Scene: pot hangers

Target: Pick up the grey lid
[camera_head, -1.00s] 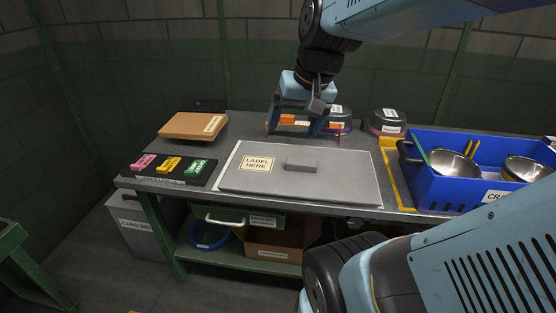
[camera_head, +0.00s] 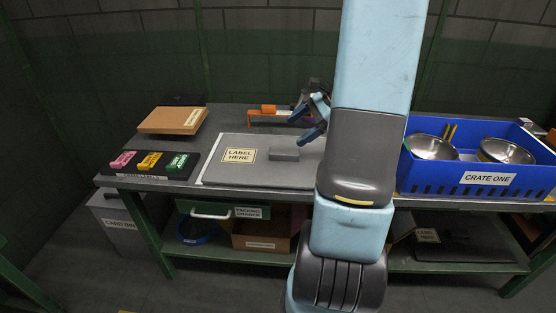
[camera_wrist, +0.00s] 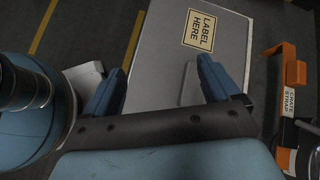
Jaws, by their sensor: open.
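The grey lid (camera_head: 240,170) lies flat on the workbench, a wide panel with a "LABEL HERE" sticker and a raised block handle (camera_head: 284,154). My gripper (camera_head: 297,131) is open and empty, just above and behind the handle, tilted; my arm hides the lid's right part. In the wrist view the lid (camera_wrist: 178,55) with its sticker lies beyond my open fingers (camera_wrist: 165,72). A pale grey block, likely the handle (camera_wrist: 190,86), shows beside the right finger. I cannot tell whether it touches.
The orange-ended strap holder (camera_head: 268,110) stands behind the lid. Left are coloured label blocks (camera_head: 150,161) on a dark tray and a brown box (camera_head: 172,120). Right is the blue crate (camera_head: 440,176) with metal bowls. Shelf items sit below the bench.

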